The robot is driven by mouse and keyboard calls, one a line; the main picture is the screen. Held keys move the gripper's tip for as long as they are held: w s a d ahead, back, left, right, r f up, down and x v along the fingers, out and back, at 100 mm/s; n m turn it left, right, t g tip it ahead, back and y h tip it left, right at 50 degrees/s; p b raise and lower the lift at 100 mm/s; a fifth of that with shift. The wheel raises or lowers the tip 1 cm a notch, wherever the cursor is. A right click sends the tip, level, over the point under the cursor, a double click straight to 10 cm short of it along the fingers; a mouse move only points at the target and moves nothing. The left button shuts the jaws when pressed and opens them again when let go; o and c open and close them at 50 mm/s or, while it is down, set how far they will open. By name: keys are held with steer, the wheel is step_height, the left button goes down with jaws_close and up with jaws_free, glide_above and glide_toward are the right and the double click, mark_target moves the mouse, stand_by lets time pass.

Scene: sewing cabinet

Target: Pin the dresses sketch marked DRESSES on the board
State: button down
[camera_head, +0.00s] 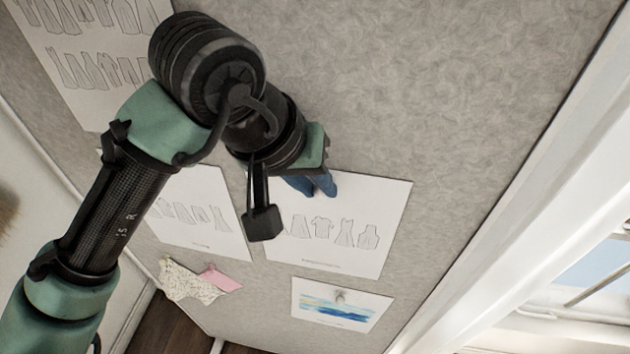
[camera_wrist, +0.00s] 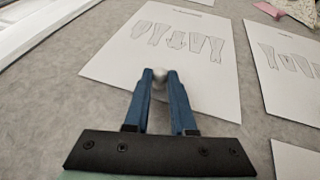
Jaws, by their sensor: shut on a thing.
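My gripper (camera_head: 322,188) has blue fingers and is at the upper edge of a white sheet with garment outlines (camera_head: 340,225), which lies against the grey board (camera_head: 430,90). The label on this sheet is too small to read, so I cannot tell if it says DRESSES. In the wrist view, my gripper (camera_wrist: 160,80) is closed around a small pale round pin head (camera_wrist: 159,76), over the same sheet (camera_wrist: 185,70). The pin's point is hidden, so I cannot tell if it goes through the paper. My arm hides part of the sheet's upper left.
A second garment sheet (camera_head: 205,205) is left of this one, and a larger one (camera_head: 95,85) is at the upper left. A blue watercolour (camera_head: 340,308) and fabric swatches (camera_head: 190,283) are below. A white frame (camera_head: 510,190) borders the board at right. The board's upper right is bare.

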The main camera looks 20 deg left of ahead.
steer(key=c, duration=0.7)
jaws_free()
steer(key=shift+r, duration=0.15)
steer(key=b+v, duration=0.2)
steer(key=v, duration=1)
steer(key=shift+s+a+r, duration=0.1)
steer(key=shift+s+r, duration=0.05)
steer(key=shift+r, duration=0.15)
